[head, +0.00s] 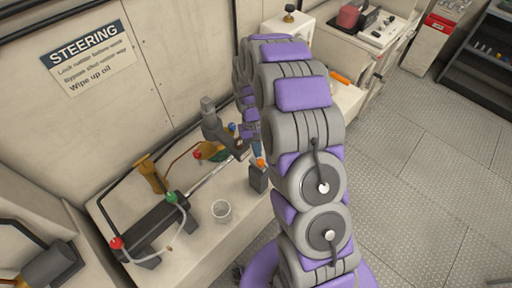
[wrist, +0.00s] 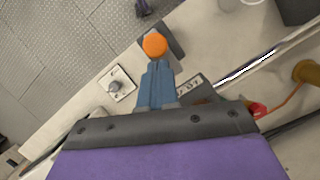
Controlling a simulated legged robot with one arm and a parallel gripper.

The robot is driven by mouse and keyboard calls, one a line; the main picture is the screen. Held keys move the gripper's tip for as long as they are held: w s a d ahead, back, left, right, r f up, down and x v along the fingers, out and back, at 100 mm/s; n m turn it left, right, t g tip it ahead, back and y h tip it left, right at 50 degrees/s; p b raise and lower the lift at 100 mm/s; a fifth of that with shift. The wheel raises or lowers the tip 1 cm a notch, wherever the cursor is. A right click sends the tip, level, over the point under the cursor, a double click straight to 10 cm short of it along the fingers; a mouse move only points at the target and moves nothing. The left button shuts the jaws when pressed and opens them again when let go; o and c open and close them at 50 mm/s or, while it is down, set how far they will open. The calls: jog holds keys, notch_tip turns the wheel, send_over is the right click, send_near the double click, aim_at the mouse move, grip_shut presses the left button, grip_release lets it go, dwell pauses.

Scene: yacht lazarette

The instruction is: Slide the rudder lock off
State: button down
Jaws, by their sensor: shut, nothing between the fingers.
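An orange knob (head: 261,162) tops a dark grey upright block (head: 258,180) on the bench, near the silver ram rod (head: 205,178); it may be the rudder lock. In the wrist view the orange knob (wrist: 155,45) shows just beyond my fingertips, with the dark block (wrist: 174,42) behind it. My gripper (wrist: 157,66) has its blue fingers together, with nothing seen between them. I cannot tell whether the tips touch the knob. In the head view my arm hides part of the gripper.
A clear cup (head: 221,210) stands at the bench's front. A black cylinder (head: 155,222) with red and green fittings and a yellow fitting (head: 152,173) lie left. A small square plate with a round stud (wrist: 117,88) sits near the bench edge. The floor at right is open.

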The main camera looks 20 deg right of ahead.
jog(key=shift+s+d, duration=0.3)
jog(key=shift+s, duration=0.6)
jog(key=shift+s+f, duration=0.15)
jog(key=shift+s, duration=0.05)
jog(key=w+r+p, duration=0.2)
jog(key=w+r, duration=0.5)
jog(key=r, duration=0.3)
jog(key=shift+w+a+r, duration=0.2)
jog(key=shift+w, duration=0.2)
